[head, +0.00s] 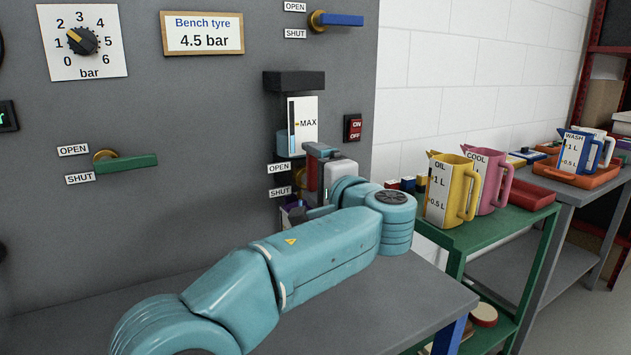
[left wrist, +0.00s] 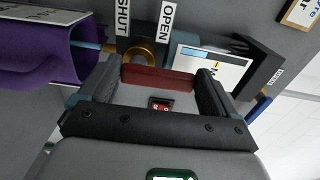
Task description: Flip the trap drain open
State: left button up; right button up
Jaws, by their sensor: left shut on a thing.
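The trap (head: 283,143) is a clear vessel under a black block on the grey wall, with a white MAX scale in front. Below it is the drain valve with OPEN and SHUT labels, a brass hub (left wrist: 139,57) and a dark red handle (left wrist: 158,78). My left gripper (head: 318,172) is at this valve, shut on the red handle; in the left wrist view the handle lies between the two fingers (left wrist: 157,86). The arm and gripper hide much of the valve in the head view, so I cannot tell its exact angle. My right gripper is not in view.
A purple jug (left wrist: 45,55) stands below the trap, close to the gripper. An ON/OFF switch (head: 353,127) is to the right. A green lever (head: 125,164) and a blue lever (head: 340,20) are on the wall. Yellow (head: 440,195) and pink jugs (head: 488,186) stand on a green cart.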

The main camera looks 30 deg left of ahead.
pick_arm(q)
jog(key=shift+f, duration=0.3)
jog(key=o, duration=1.2)
jog(key=shift+s+d+r, duration=0.1)
jog(key=shift+s, duration=0.05)
jog(key=shift+r, duration=0.1)
jog(key=shift+d, duration=0.15)
jog(key=v, duration=1.6)
jog(key=shift+s+d, duration=0.1)
jog(key=shift+s, duration=0.05)
